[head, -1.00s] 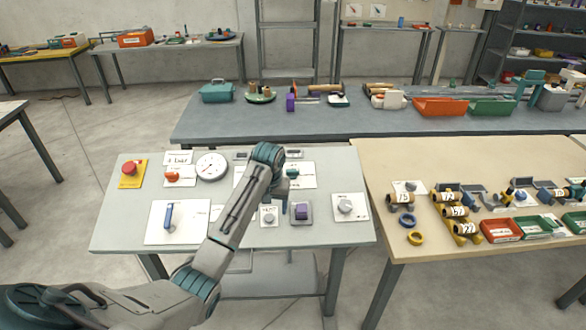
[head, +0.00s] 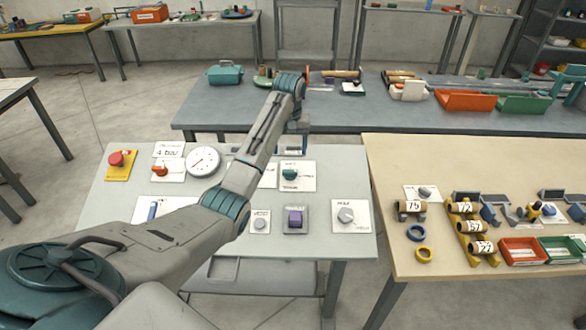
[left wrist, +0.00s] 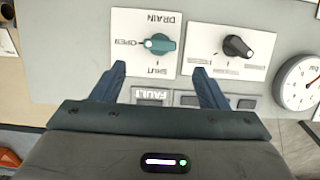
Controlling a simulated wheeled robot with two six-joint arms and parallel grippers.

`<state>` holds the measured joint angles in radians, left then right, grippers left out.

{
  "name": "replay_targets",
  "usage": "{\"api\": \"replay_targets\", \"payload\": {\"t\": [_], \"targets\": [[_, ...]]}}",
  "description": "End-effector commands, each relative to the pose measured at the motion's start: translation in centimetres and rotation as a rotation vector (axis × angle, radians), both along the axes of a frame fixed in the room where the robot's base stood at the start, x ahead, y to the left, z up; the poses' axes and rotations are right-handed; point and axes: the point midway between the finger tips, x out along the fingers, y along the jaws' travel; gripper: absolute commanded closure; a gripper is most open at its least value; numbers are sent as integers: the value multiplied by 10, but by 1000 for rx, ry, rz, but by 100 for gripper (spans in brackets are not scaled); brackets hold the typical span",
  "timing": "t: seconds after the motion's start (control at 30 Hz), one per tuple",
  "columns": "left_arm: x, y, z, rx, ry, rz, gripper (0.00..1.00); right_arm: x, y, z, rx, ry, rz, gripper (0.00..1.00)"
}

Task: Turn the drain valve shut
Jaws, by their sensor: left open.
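The drain valve (head: 290,174) is a teal knob on a white plate marked DRAIN, OPEN and SHUT, on the grey panel table. In the left wrist view the drain valve (left wrist: 160,43) shows upside down, its pale pointer end towards OPEN. My left gripper (head: 296,130) hangs at the back of the table, beyond the valve. In the left wrist view its fingers (left wrist: 159,72) are apart and empty, with the knob ahead between them and not touched. My right gripper is in no view.
A black knob (left wrist: 237,47) and a pressure gauge (left wrist: 299,82) sit beside the valve plate. A purple switch (head: 295,219) and a grey knob (head: 346,215) are nearer the front. A red stop button (head: 116,158) is at the left. My left arm covers part of the panel.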

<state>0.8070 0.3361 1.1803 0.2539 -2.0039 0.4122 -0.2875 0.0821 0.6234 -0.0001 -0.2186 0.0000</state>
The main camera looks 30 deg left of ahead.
Motion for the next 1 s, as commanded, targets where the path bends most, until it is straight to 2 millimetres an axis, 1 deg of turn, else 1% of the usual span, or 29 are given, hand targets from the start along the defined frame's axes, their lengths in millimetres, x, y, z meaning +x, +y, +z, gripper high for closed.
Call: {"api": "replay_targets", "payload": {"t": [0.03, 0.07, 0.1, 0.17, 0.23, 0.33, 0.4, 0.5, 0.6, 0.73, 0.87, 0.9, 0.97, 1.0], "targets": [[0, 0, -15, -1, 1, 0, 33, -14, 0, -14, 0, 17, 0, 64], [0, 0, -20, -1, 1, 0, 33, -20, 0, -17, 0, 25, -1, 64], [-1, 0, -19, -1, 6, 0, 33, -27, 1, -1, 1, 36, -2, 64], [-1, -1, -31, -1, 6, -1, 33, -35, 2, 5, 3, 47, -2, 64], [-1, -1, -45, -1, 4, -1, 33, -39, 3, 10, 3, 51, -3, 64], [-1, -1, -63, -1, 4, -1, 33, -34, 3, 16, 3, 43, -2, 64], [0, -1, -72, -2, 3, -1, 33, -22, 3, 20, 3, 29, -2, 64], [0, -1, -83, -1, 2, -1, 33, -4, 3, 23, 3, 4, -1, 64], [0, -1, -89, -1, 1, -1, 33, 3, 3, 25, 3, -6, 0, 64], [0, 0, -92, 0, 0, -1, 33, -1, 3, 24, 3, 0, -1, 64], [0, 0, -92, 0, 0, -1, 33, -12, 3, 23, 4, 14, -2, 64], [0, 0, -91, 0, 0, -1, 37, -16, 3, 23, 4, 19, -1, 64], [0, 0, -91, 0, 0, -1, 48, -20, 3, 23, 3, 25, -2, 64], [0, 0, -91, 0, 0, -1, 56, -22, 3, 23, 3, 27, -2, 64]]}}
